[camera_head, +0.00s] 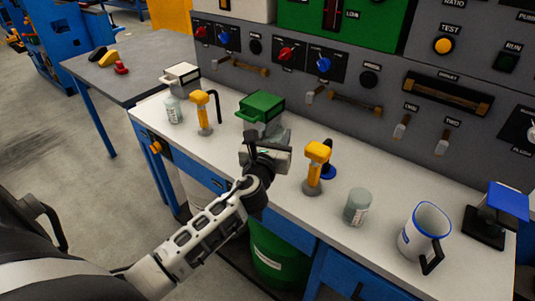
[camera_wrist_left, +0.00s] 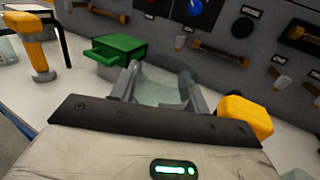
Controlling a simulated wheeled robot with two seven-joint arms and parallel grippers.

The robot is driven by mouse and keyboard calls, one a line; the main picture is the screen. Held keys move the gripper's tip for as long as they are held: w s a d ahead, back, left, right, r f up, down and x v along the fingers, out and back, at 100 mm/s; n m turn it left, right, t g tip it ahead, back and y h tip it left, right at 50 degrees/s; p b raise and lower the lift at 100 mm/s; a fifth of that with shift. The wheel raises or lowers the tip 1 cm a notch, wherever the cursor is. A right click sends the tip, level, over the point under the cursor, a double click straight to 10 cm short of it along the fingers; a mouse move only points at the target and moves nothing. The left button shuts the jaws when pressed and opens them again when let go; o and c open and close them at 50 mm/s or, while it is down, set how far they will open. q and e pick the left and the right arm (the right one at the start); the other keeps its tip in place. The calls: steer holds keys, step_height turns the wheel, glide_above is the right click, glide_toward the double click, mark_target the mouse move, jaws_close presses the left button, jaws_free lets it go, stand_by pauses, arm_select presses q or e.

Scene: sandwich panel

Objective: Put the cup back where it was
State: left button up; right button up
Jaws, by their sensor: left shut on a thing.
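My left gripper (camera_head: 270,143) reaches over the middle of the white bench from the left. Its fingers, seen in the left wrist view (camera_wrist_left: 160,88), are shut on a clear, greyish cup (camera_wrist_left: 158,93). The gripper body hides most of this cup in the head view. I cannot tell whether the cup touches the bench. A white mug with a blue rim and dark handle (camera_head: 418,236) stands upright at the right of the bench. My right gripper is not in view.
A green-topped box (camera_head: 262,106) stands just behind the held cup. A yellow-headed tool (camera_head: 317,160) stands right of my gripper, and a glass jar (camera_head: 357,207) beyond it. Another yellow tool (camera_head: 203,112) is at left. The control panel (camera_head: 400,85) rises behind the bench (camera_head: 388,205).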

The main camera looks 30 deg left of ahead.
arm_select(q)
steer(key=a+f, duration=0.1)
steer(key=w+a+f+b, duration=0.1)
steer(key=f, duration=0.1)
steer(key=w+a+f+b, duration=0.1)
steer(key=f, duration=0.1)
steer(key=shift+w, duration=0.15)
steer(key=shift+w+a+f+b, duration=0.1)
steer(key=shift+a+f+b, duration=0.1)
steer(key=shift+b, duration=0.2)
step_height(320, 180, down, 3)
steer(key=shift+w+a+r+b, duration=0.1)
steer(key=shift+w+a+b, duration=0.05)
steer(key=shift+b, duration=0.85)
steer(key=shift+f, duration=0.4)
steer(key=shift+f+b, duration=0.15)
steer(key=shift+b, duration=0.25)
steer(key=o, duration=1)
steer(key=shift+o, duration=0.2)
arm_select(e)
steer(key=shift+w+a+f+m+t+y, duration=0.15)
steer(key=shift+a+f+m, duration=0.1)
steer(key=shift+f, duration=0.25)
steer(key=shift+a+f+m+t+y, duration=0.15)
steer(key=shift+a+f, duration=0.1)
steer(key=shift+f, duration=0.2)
